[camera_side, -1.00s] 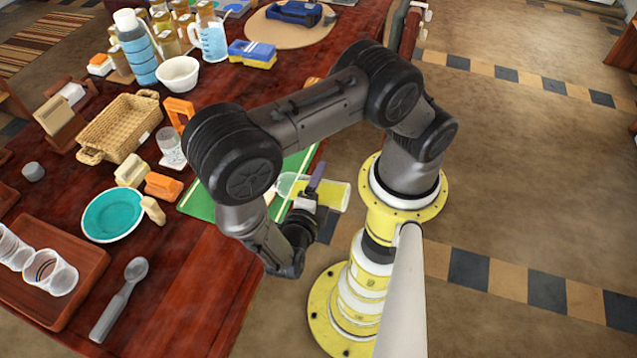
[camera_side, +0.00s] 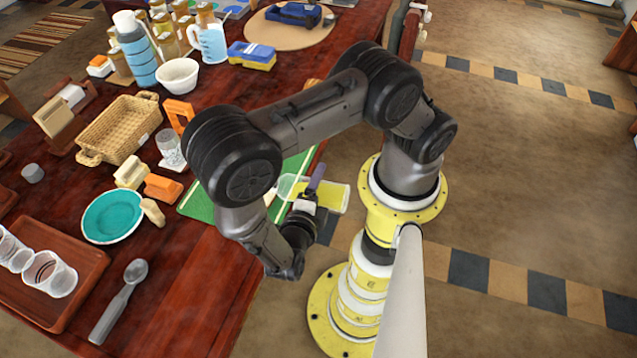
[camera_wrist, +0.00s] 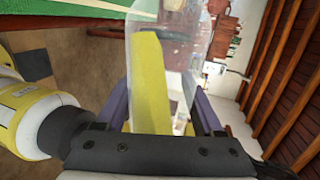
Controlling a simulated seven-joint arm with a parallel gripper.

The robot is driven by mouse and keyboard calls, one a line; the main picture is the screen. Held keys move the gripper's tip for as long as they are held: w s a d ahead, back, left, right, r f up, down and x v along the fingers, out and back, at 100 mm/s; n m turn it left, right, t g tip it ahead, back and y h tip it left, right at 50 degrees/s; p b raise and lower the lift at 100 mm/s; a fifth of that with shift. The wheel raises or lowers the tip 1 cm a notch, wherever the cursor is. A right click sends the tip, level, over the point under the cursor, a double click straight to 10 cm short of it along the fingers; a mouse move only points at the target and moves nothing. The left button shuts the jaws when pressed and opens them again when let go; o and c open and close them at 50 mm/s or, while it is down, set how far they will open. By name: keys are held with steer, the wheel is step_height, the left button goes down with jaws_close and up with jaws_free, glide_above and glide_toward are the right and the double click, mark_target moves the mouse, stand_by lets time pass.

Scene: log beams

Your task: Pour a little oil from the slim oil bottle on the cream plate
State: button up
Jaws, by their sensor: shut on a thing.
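The slim oil bottle (camera_side: 332,196) is clear with yellow oil in it. In the side view it lies nearly level, with its clear end toward the left over the green mat and its yellow end toward the right. My gripper (camera_side: 308,195) is shut on it, with one purple finger in front. In the wrist view the bottle (camera_wrist: 153,85) stands between the two purple fingers of my gripper (camera_wrist: 163,108), the yellow oil along one side. No cream plate can be made out; my arm hides part of the table. A teal plate (camera_side: 111,215) is on the table.
A green mat (camera_side: 197,206) lies partly behind my arm near the table edge. Orange blocks (camera_side: 163,188), a glass (camera_side: 169,148), a wicker basket (camera_side: 123,127), a wooden tray (camera_side: 62,308) with clear cups and a grey spoon (camera_side: 120,300) are to the left.

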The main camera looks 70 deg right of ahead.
stand_by(0.4)
steer(key=shift+w+f+m+t, duration=0.1)
steer(key=shift+f+m+t, duration=0.2)
steer(key=shift+f+m, duration=0.4)
steer(key=shift+r, duration=0.15)
steer(key=shift+w+d+r+m+t, duration=0.2)
steer(key=shift+w+d+m+t, duration=0.35)
steer(key=shift+t, duration=0.65)
steer(key=shift+w, duration=0.2)
